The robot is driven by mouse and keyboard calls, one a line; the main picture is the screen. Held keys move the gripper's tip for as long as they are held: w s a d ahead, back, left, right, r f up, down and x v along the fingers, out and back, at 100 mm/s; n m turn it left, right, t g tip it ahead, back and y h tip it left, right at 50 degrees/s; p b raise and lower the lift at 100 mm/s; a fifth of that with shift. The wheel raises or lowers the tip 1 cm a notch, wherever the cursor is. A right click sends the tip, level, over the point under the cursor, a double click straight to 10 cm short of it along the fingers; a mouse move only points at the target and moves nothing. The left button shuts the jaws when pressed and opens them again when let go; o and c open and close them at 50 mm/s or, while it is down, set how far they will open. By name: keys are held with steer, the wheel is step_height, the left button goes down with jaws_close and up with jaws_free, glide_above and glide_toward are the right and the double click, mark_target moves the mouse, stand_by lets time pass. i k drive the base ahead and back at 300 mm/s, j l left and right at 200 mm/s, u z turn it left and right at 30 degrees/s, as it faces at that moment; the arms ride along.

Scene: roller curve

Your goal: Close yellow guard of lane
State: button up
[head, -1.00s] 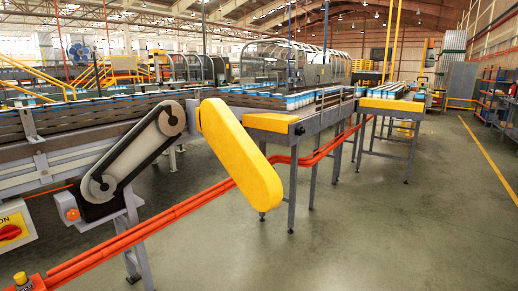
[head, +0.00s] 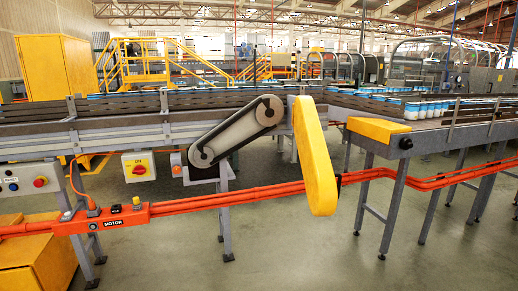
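The yellow guard (head: 315,157) hangs swung open in the head view, a long rounded cover standing nearly upright to the right of the belt drive. The guard's upper end is beside the upper pulley. Its lower end hangs apart from the lower pulley, over the orange rail. My gripper is not in view.
An orange rail (head: 250,196) with a motor box (head: 108,218) runs low across the front. A red rotary switch (head: 138,167) and a button panel (head: 27,180) are at left. Another conveyor with a yellow end cover (head: 378,130) stands at right. Grey floor (head: 300,258) in front is clear.

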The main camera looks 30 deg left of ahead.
mark_target(323, 192)
steer(key=i+l+u, duration=0.15)
steer(key=l+u, duration=0.6)
steer(key=l, duration=0.2)
steer(key=i+l+u, duration=0.1)
steer(key=l+u, duration=0.3)
steer(key=l, duration=0.15)
steer(key=k+l+u, duration=0.1)
steer(key=l+u, duration=0.25)
steer(key=l, duration=0.15)
steer(key=i+l+u, duration=0.15)
steer(key=i+l, duration=0.2)
steer(key=i+l+u, duration=0.2)
steer(key=i+l, duration=0.15)
steer(key=l, duration=0.2)
steer(key=i+l+u, duration=0.25)
steer(key=i+l, duration=0.6)
steer(key=k+l+u, duration=0.2)
steer(key=l, duration=0.2)
